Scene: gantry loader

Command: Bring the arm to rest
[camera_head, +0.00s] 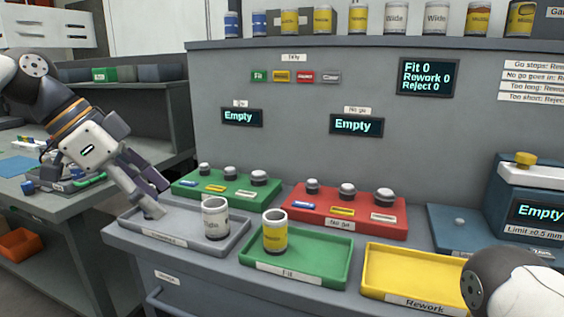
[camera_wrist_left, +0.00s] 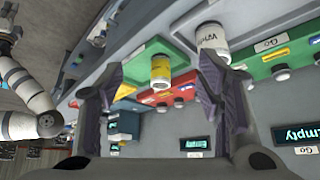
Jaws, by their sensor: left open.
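My left gripper (camera_head: 158,199) is open with nothing between its fingers. It hangs low over the left end of the grey tray (camera_head: 165,239), left of the white cylinder marked "Wide" (camera_head: 215,222). I cannot tell whether a fingertip touches the tray. In the left wrist view the two fingers (camera_wrist_left: 162,72) are spread wide. The yellow-banded cylinder (camera_wrist_left: 160,70) and the white cylinder (camera_wrist_left: 212,40) show beyond them. My right gripper is out of view; only part of my right arm shows at the lower right of the head view.
The yellow-banded cylinder stands in the green Fit tray (camera_head: 325,274). The yellow Rework tray (camera_head: 420,265) is empty. Behind are a green gauge block (camera_head: 235,196) and a red one (camera_head: 325,219) with knobs. Cylinders line the shelf above. A side bench (camera_head: 60,205) is left.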

